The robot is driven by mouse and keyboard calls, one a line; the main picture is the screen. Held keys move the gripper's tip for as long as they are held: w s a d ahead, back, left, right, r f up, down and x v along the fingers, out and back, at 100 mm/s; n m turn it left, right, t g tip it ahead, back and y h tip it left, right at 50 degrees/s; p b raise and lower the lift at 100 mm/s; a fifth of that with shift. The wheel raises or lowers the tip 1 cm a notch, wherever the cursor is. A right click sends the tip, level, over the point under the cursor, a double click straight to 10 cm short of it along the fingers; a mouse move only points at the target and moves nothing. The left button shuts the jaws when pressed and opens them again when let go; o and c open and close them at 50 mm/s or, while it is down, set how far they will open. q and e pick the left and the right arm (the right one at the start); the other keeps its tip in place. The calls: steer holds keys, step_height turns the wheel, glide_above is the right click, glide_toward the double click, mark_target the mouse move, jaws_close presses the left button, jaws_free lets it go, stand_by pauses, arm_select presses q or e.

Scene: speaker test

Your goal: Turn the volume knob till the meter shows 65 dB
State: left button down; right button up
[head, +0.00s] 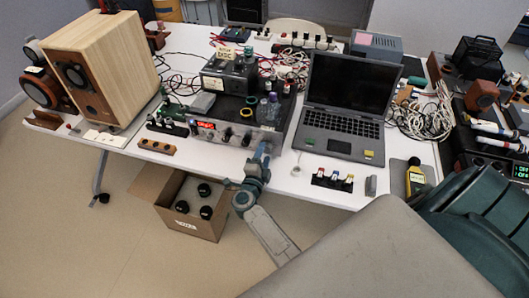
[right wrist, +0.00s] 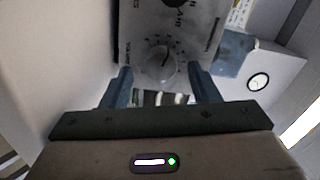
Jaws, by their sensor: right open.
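The volume knob (right wrist: 161,62), pale and round with a ring of scale marks, is on the grey front panel (right wrist: 205,22) in the right wrist view. My right gripper (right wrist: 162,82) is open, its fingers at the knob's left and right; I cannot tell whether they touch it. In the head view my right gripper (head: 263,152) is at the right end of the silver amplifier (head: 215,136), which has a red lit display, and hides the knob. A yellow and black handheld meter (head: 415,178) lies at the table's right front; its reading is too small to read. My left gripper is not in view.
A laptop (head: 341,105) stands right of the amplifier, with small coloured connectors (head: 332,180) in front. A wooden speaker (head: 97,70) stands at the left. An open cardboard box (head: 180,205) is on the floor below the table's front edge. Cables crowd the back.

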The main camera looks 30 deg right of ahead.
steer(key=v, duration=0.9)
steer(key=shift+p, duration=0.35)
steer(key=shift+r, duration=0.1)
